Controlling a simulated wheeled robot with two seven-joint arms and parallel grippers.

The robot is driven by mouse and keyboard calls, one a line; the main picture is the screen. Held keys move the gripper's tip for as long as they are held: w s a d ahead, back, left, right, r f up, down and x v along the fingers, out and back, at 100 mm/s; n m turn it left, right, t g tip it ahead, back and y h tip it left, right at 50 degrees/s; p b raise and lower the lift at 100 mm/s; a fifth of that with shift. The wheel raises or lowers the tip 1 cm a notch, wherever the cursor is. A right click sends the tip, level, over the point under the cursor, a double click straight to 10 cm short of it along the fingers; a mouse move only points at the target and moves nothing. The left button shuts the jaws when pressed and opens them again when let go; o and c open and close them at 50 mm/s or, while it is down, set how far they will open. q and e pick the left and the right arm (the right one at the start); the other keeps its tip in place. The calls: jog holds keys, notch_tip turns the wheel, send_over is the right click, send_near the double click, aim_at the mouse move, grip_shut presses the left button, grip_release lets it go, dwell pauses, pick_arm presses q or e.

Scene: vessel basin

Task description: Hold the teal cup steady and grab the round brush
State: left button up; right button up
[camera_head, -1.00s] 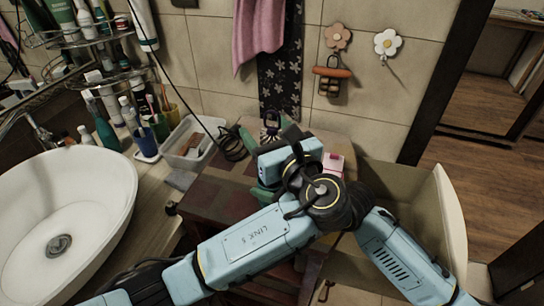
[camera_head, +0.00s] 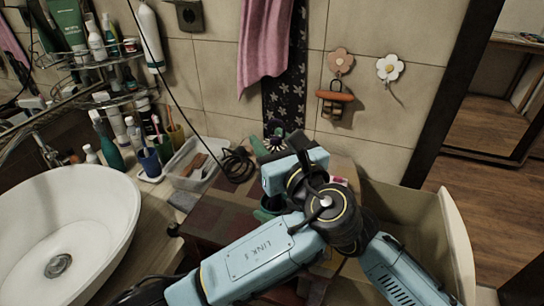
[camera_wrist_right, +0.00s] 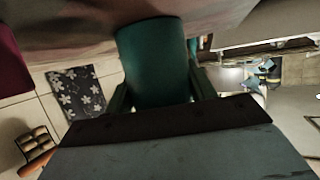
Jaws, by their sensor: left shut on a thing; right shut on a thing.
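My left gripper (camera_head: 272,146) is above the table in the head view, shut on the round brush (camera_head: 275,130). The brush's dark, rounded head shows above the fingers; its lower part is hidden. In the right wrist view, my right gripper (camera_wrist_right: 160,82) is shut on the teal cup (camera_wrist_right: 153,48), with one finger on each side. In the head view, the cup and my right gripper are mostly hidden behind my left arm; a little teal (camera_head: 264,213) shows beside the arm.
A white basin (camera_head: 100,205) is at the left. A clear tray (camera_head: 183,168) and a blue cup (camera_head: 150,163) stand behind it. A black cable coil (camera_head: 237,163) lies left of my left gripper. A beige bin (camera_head: 405,205) is at the right.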

pick_arm(q)
notch_tip(320, 180, up, 7)
jog(key=shift+f, duration=0.1)
pick_arm(e)
jog(key=o, duration=1.1)
jog(key=shift+c, duration=0.2)
